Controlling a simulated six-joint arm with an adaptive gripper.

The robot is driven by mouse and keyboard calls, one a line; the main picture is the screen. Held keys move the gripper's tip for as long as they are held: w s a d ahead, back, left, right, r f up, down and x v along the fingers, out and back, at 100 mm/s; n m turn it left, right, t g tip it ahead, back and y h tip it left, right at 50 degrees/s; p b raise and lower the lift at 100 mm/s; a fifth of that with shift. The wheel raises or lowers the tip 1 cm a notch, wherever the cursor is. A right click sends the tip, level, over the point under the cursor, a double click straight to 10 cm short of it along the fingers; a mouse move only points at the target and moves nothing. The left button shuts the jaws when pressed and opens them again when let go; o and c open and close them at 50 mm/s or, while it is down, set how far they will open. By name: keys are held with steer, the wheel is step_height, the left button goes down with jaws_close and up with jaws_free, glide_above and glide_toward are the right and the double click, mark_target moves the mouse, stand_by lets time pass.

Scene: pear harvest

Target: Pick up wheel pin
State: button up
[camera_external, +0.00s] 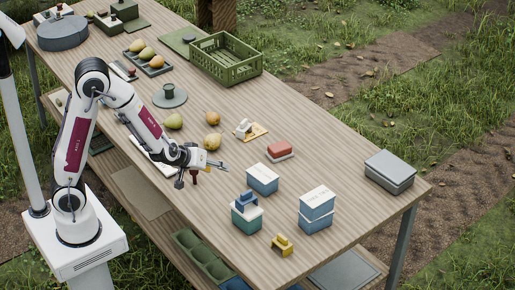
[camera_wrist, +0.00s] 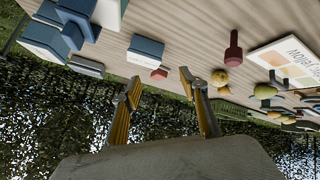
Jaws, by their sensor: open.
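My gripper (camera_external: 217,165) is open and empty above the near edge of the table, pointing right. Its two yellow-sided fingers (camera_wrist: 160,82) show spread apart in the wrist view. A dark red piece with a narrow stem and a wider end (camera_wrist: 233,48) is on the table, to the right of the fingers in the wrist view. In the external view a dark red piece (camera_external: 195,178) shows just below my gripper, partly hidden by it. I cannot tell for sure which piece is the wheel pin. Nothing touches the fingers.
Blue-and-white boxes (camera_external: 317,211), a yellow piece (camera_external: 283,244) and a red-topped block (camera_external: 280,149) stand to the right. Pears (camera_external: 213,144) lie behind my gripper. A green crate (camera_external: 226,62) and a grey box (camera_external: 390,171) stand along the far side. Bare wood lies between them.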

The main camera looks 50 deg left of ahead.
mark_target(193, 173)
steer(key=s+a+f+y, duration=0.1)
steer(key=a+f+y, duration=0.1)
steer(key=f, duration=0.1)
steer(key=s+a+f+n+y, duration=0.1)
steer(key=a+f+y, duration=0.2)
steer(key=s+a+f+n+y, duration=0.1)
steer(key=a+f+y, duration=0.1)
steer(key=a+f, duration=0.1)
steer(key=shift+s+a+f, duration=0.1)
steer(key=shift+s, duration=0.05)
steer(key=shift+s+a+y, duration=0.55)
steer(key=shift+a+y, duration=0.05)
steer(key=shift+y, duration=0.2)
steer(key=shift+x, duration=1.3)
steer(key=shift+f, duration=0.1)
steer(key=shift+x, duration=2.6)
steer(key=shift+w, duration=0.1)
